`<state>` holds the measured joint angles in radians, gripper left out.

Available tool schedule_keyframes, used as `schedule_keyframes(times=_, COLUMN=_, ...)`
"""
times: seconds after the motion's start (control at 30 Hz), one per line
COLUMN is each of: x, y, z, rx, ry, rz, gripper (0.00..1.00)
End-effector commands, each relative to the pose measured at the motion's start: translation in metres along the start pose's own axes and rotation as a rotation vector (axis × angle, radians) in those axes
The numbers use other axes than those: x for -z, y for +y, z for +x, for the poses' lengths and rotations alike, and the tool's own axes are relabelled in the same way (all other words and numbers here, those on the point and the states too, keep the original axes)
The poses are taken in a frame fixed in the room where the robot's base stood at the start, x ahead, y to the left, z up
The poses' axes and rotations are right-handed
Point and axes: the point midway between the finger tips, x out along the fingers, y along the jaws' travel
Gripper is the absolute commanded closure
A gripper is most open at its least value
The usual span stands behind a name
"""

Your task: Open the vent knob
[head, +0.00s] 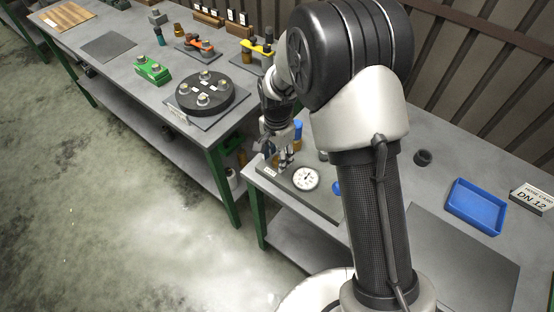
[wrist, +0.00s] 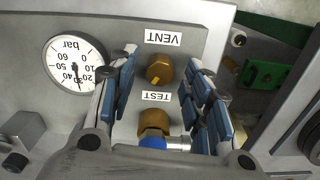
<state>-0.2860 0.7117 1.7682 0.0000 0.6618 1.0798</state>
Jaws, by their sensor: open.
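The vent knob (wrist: 160,68) is a round brass knob with a yellow mark on its lower left edge, below the upside-down VENT label (wrist: 163,38) in the wrist view. My gripper (wrist: 161,60) is open, with one blue-padded finger to the left of the knob and one to the right. Gaps show on both sides of the knob. In the head view my gripper (head: 284,157) is low over the panel (head: 318,203) beside the gauge, and I cannot make out the knob there.
A pressure gauge (wrist: 75,63) sits left of the knob. A brass fitting (wrist: 153,121) with a blue part below it stands by the TEST label (wrist: 157,96), close between the fingers. A blue tray (head: 476,206) lies on the table at right. A black round fixture (head: 205,92) is on the other table.

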Motion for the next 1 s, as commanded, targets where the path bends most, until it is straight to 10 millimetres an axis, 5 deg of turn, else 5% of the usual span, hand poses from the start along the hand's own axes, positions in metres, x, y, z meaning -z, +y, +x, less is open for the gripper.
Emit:
schedule_keyframes(times=0.43, x=0.0, y=0.0001, z=0.0097, rx=0.0, ry=0.0, rz=0.0, gripper=0.57)
schedule_keyframes(times=1.0, x=0.0, y=0.0, z=0.0095, rx=0.0, ry=0.0, rz=0.0, gripper=0.95)
